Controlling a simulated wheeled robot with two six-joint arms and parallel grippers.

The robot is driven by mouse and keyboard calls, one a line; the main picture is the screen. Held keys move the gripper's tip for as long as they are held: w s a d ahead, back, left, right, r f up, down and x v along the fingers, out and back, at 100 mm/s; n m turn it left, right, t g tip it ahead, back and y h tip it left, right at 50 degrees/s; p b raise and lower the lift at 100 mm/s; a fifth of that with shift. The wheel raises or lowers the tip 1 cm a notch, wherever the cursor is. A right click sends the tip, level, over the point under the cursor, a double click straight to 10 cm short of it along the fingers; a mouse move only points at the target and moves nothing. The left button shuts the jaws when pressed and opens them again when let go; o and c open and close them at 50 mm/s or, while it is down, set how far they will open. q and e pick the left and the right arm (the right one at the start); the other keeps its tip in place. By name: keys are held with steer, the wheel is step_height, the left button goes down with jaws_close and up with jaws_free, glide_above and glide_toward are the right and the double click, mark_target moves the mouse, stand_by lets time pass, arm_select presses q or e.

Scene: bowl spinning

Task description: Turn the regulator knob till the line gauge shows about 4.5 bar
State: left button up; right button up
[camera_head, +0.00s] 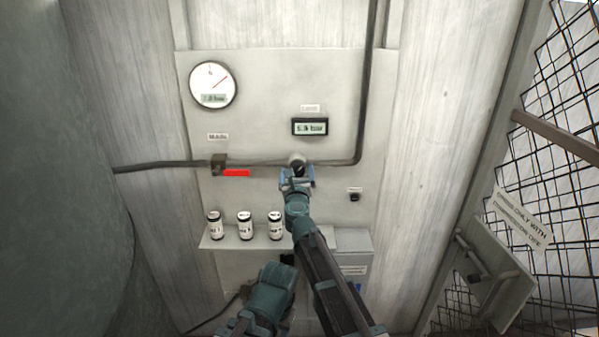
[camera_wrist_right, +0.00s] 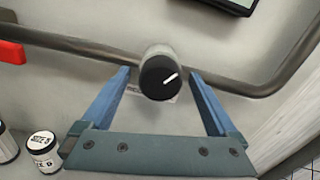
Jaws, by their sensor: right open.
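The regulator knob (camera_head: 297,158) is a dark round cap on a light collar, on the pipe across the panel. In the right wrist view the knob (camera_wrist_right: 158,78) shows a white mark pointing up and right. My right gripper (camera_head: 297,178) is open at the knob. Its blue fingers stand to either side of it in the wrist view, with visible gaps. The line gauge (camera_head: 310,127) is a small digital display above the knob; it seems to read a little over 5 bar, last digit unclear. My left gripper is not in view.
A round main gauge (camera_head: 213,85) hangs at upper left. A valve with a red handle (camera_head: 236,173) sits on the pipe (camera_head: 340,163) left of the knob. Several labelled cans (camera_head: 245,226) stand on a shelf below. A small black fitting (camera_head: 355,195) is to the right.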

steer(key=c, duration=1.4)
steer(key=shift+o, duration=0.2)
steer(key=shift+n, duration=0.3)
steer(key=n, duration=0.4)
steer(key=shift+n, duration=0.3)
steer(key=n, duration=0.4)
steer(key=shift+n, duration=0.4)
steer(key=o, duration=1.4)
steer(key=shift+c, duration=0.2)
